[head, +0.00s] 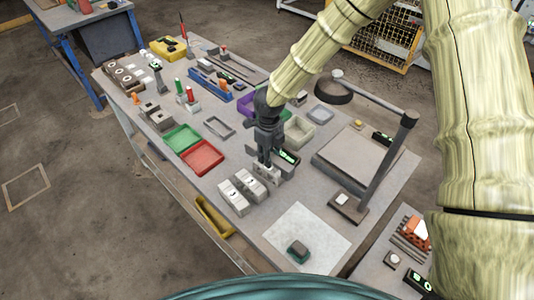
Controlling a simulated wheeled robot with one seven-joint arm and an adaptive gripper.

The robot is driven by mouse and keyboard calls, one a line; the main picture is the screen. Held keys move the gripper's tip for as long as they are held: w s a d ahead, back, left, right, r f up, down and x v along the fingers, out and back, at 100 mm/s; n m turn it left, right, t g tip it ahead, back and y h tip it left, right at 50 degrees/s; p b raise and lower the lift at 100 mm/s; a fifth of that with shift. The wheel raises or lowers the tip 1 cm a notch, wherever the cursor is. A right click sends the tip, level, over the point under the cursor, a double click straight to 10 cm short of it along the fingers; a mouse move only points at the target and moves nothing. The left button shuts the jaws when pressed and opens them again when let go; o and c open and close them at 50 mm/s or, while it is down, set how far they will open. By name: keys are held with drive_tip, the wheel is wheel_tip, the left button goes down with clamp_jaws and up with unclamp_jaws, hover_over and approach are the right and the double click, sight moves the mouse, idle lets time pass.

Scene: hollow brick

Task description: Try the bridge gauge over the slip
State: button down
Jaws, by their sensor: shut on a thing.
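My gripper (264,160) points down over the middle of the bench, at the farthest of three pale grey blocks in a row. The near block (232,198) and middle block (250,186) stand clear; the far block (268,173) is right under the fingertips. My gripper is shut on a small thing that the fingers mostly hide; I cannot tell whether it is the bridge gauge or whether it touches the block. A dark device with a lit green display (288,157) sits just right of the fingers. I cannot pick out the slip for certain.
Red tray (202,158) and green tray (181,138) lie left of the blocks. A grey plate (355,160) and a dark lamp-like post (388,160) stand to the right. A white sheet (325,240) with a dark green block (297,250) lies in front.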

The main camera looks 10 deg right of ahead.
drive_tip(key=shift+s+d+r, duration=0.1)
drive_tip(key=shift+s+r, duration=0.35)
drive_tip(key=shift+s, duration=0.25)
drive_tip(key=shift+w+f, duration=0.85)
drive_tip(key=shift+w, duration=0.15)
drive_tip(key=shift+s+r, duration=0.1)
drive_tip(key=shift+s, duration=0.2)
drive_tip(key=shift+w+f, duration=0.35)
drive_tip(key=shift+s+r, duration=0.1)
drive_tip(key=shift+s+r, duration=0.2)
drive_tip(key=shift+s, duration=0.1)
drive_tip(key=shift+f+b, duration=0.3)
drive_tip(key=shift+f, duration=1.05)
idle(0.8)
drive_tip(key=shift+r, duration=0.15)
